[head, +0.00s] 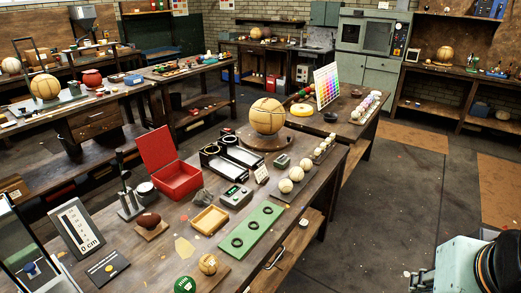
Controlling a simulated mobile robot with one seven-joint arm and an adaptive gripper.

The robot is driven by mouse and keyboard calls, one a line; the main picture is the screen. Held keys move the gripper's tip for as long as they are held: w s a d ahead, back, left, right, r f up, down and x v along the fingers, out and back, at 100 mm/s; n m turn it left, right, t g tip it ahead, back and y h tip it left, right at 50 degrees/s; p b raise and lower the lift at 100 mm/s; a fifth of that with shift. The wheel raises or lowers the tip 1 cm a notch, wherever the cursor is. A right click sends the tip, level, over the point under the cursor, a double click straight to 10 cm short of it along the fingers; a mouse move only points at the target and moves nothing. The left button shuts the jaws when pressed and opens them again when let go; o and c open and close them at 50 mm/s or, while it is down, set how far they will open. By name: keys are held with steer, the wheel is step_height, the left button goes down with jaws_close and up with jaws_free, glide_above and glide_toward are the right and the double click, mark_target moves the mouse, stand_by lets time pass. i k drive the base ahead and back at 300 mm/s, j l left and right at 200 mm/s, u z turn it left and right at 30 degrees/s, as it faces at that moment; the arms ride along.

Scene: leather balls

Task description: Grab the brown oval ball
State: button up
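A small dark brown oval ball (148,220) rests on a little wooden block (151,231) on the near workbench. It lies in front of the red box and right of the white scale board. Part of my arm shows at the bottom right corner, well apart from the ball and beyond the bench's right side. A small dark part at its left edge looks like a piece of my gripper (421,280). The fingers are not clearly visible, so its opening cannot be told.
The near workbench (160,265) is crowded. An open red box (172,170), a metal stand (128,198), a scale board (76,230) and a wooden tray (209,219) surround the ball. A small tan ball (208,264) and a green ball (185,285) lie nearer. Floor (385,215) right of the bench is clear.

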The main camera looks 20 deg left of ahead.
mark_target(149, 220)
steer(key=i+u, duration=0.45)
steer(key=u, duration=0.25)
steer(key=i+u, duration=0.35)
steer(key=i+j+u, duration=0.1)
steer(key=i+u, duration=0.3)
steer(key=z, duration=7.85)
